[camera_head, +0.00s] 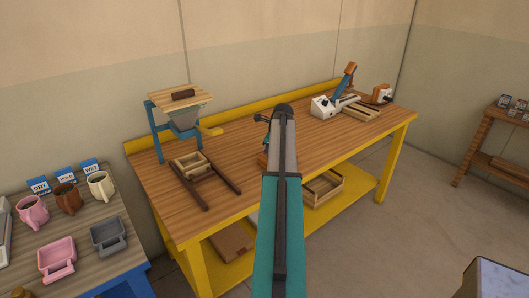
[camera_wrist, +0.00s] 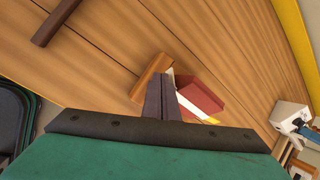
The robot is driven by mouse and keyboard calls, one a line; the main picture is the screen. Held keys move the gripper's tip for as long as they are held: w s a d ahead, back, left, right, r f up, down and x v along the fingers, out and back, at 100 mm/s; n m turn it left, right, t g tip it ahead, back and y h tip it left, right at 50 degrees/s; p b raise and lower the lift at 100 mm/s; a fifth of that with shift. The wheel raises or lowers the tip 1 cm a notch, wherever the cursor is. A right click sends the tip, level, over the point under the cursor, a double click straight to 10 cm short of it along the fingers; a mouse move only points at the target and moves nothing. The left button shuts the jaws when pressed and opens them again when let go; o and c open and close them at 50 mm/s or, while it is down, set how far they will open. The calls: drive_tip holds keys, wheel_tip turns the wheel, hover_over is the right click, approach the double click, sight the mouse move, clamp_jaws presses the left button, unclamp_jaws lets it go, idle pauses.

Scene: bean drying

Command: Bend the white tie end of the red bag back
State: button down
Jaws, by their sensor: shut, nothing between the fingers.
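The red bag (camera_wrist: 203,93) lies on the wooden bench top in the wrist view, just right of my fingers. A white strip (camera_wrist: 184,108), which looks like its tie end, runs along the bag's near left side, partly hidden by the fingers. A small yellow bit (camera_wrist: 212,121) shows at its lower right end. My gripper (camera_wrist: 162,82) is shut and empty, its dark fingers overlapping the strip in the picture. I cannot tell whether they touch it. In the head view my arm hides the bag.
An orange-brown wooden block (camera_wrist: 151,76) lies close left of my fingers. A blue-framed hopper (camera_head: 182,117) and a small wooden frame (camera_head: 190,165) stand left on the bench (camera_head: 330,148). A white device (camera_head: 323,108) stands to the right.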

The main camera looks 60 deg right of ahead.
drive_tip(key=shift+b+x, duration=0.4)
drive_tip(key=shift+x, duration=1.15)
idle(3.0)
drive_tip(key=shift+r, duration=0.2)
drive_tip(key=shift+p+v, duration=1.35)
drive_tip(key=shift+v, duration=0.9)
drive_tip(key=shift+s+a+r, duration=0.1)
drive_tip(key=shift+s, duration=0.1)
